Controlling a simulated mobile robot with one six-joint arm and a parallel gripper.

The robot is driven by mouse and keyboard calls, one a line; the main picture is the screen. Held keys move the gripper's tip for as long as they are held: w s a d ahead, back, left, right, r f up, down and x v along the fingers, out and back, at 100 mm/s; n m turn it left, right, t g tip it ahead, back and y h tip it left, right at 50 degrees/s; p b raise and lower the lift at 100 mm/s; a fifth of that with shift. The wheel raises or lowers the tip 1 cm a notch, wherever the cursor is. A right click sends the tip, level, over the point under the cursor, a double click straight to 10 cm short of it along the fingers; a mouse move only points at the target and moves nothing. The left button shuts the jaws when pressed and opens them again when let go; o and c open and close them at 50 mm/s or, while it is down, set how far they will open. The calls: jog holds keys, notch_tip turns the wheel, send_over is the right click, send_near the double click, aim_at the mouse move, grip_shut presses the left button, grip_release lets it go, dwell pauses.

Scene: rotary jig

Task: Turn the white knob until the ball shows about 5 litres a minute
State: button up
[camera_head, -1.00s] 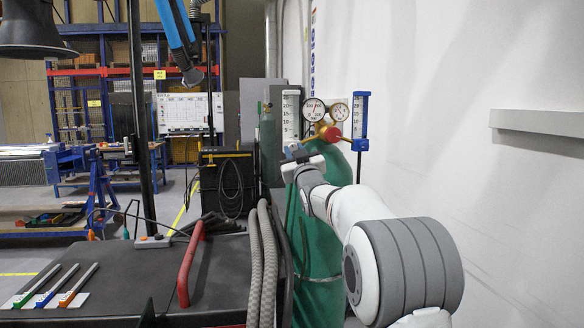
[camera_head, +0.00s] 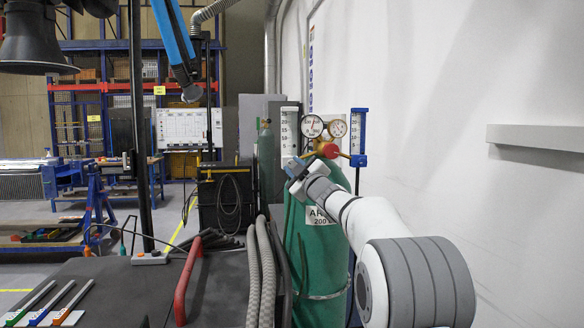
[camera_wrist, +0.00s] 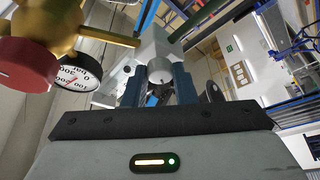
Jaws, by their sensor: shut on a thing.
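The white flow meter (camera_head: 289,130), a scaled upright tube, stands left of the round gauges in the head view. My gripper (camera_head: 293,166) is directly below it and covers its lower end. In the wrist view, my gripper's two blue fingers (camera_wrist: 160,84) are shut on the white knob (camera_wrist: 160,70), which shows between their tips under the pale meter body (camera_wrist: 160,46). The ball in the tube is too small to make out, so its reading cannot be told.
A second, blue-framed flow meter (camera_head: 358,132) stands to the right. A brass regulator with a red knob (camera_head: 330,151) and two gauges (camera_head: 311,126) sits between the meters, close to my gripper. A green cylinder (camera_head: 318,245) stands below, near the white wall (camera_head: 440,90).

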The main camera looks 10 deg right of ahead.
dwell(0.3)
jog(key=o, duration=1)
jog(key=shift+s+d+f, duration=0.1)
jog(key=shift+s, duration=0.15)
jog(key=b+v, duration=0.2)
jog(key=v, duration=0.5)
jog(key=shift+s, duration=0.1)
jog(key=s+f+m+g+h, duration=0.8)
jog(key=s+f+m+g, duration=0.4)
jog(key=s+f, duration=1.5)
jog(key=s+a+f+g+y, duration=0.1)
jog(key=s+f+g, duration=0.1)
jog(key=s+f, duration=0.2)
jog(key=s+a+f+m+g, duration=0.1)
jog(key=s+a+f+g, duration=0.1)
jog(key=s, duration=0.9)
jog(key=shift+a+f+g+y, duration=0.2)
jog(key=shift+f+g+y, duration=0.2)
jog(key=shift+f+g, duration=0.4)
